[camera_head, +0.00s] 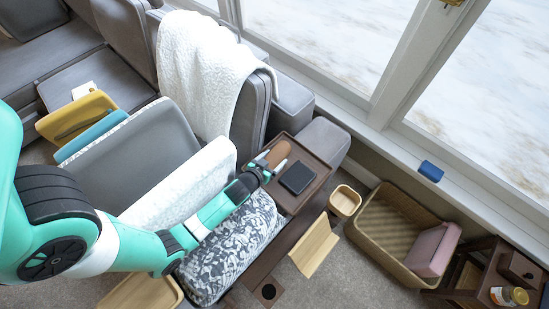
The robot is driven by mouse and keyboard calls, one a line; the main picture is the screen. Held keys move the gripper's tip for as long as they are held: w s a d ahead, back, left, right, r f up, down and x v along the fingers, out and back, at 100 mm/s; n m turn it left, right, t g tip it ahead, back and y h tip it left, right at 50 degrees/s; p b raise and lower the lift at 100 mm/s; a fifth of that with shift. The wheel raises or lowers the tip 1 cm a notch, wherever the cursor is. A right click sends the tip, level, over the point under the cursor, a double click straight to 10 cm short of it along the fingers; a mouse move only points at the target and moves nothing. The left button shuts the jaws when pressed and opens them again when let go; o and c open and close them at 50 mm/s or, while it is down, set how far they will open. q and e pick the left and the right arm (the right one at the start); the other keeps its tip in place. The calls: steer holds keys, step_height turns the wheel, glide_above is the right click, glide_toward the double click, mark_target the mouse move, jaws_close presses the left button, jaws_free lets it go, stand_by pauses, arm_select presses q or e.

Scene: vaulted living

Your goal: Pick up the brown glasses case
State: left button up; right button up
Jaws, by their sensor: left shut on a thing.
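The brown glasses case (278,154) is over the dark wooden tray table on the sofa's arm. My left gripper (268,163) reaches in from the left and is shut on the case. The gripper's fingers hide part of the case's near side. I cannot tell whether the case touches the tray or is just above it. My right gripper is not in view.
A black phone-like slab (297,177) lies on the wooden tray (312,160) just right of the case. A patterned bolster (232,252) lies below my arm. A wicker basket (375,215) with a pink box (432,249) stands on the right. A blue item (430,171) sits on the windowsill.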

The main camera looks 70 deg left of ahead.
arm_select(q)
step_height(320, 180, up, 28)
steer(key=p, duration=1.4)
steer(key=shift+p, duration=0.3)
